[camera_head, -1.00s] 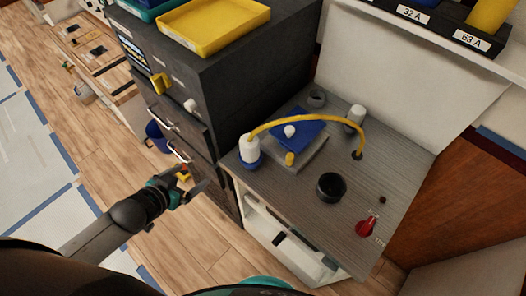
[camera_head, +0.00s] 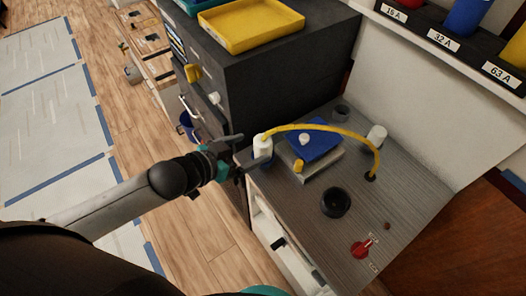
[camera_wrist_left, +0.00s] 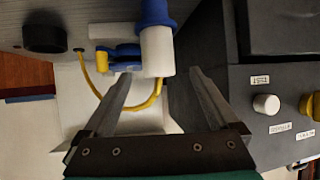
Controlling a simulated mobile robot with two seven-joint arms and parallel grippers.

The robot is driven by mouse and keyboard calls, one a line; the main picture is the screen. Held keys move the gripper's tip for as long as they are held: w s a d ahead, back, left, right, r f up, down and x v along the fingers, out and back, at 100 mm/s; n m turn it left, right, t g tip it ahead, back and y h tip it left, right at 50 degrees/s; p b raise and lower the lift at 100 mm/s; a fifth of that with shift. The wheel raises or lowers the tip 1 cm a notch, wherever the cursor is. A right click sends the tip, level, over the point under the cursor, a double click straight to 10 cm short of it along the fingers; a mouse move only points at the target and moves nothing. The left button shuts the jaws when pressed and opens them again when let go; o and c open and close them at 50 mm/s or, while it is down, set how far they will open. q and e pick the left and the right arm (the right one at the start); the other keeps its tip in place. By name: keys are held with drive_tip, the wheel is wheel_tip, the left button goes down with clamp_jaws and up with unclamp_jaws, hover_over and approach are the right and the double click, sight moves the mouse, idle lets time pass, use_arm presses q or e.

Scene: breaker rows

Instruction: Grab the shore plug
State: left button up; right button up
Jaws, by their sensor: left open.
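The shore plug (camera_head: 263,147) is a white cylinder with a blue end and a yellow cable, standing at the left edge of the grey counter. The cable arcs right to a dark hole in the counter. My left gripper (camera_head: 248,151) is open beside the plug, its fingers pointing at it and partly hiding its lower part. In the left wrist view, the plug (camera_wrist_left: 157,50) lies just ahead of the gap between the open fingertips (camera_wrist_left: 160,77), and it is not gripped. My right gripper is out of view.
A dark cabinet (camera_head: 270,75) with a yellow tray (camera_head: 250,25) on top stands close behind my left gripper. The counter (camera_head: 310,215) holds a blue-topped box (camera_head: 314,140), a black ring (camera_head: 336,202) and a red switch (camera_head: 361,249). Labelled sockets are at upper right.

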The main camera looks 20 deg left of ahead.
sight(256, 146)
use_arm(q)
drive_tip(key=x, duration=0.3)
drive_tip(key=shift+w+d+f, duration=0.1)
drive_tip(key=shift+w, duration=0.1)
drive_tip(key=shift+w+d+f+b, duration=0.25)
drive_tip(key=shift+w+f+b, duration=0.1)
drive_tip(key=shift+w, duration=0.1)
drive_tip(key=x, duration=0.2)
drive_tip(key=b+x, duration=0.1)
drive_tip(key=x, duration=0.1)
drive_tip(key=shift+w+d+f, duration=0.1)
drive_tip(key=shift+f, duration=0.4)
drive_tip(key=shift+c, duration=0.4)
clamp_jaws()
drive_tip(key=shift+r, duration=0.1)
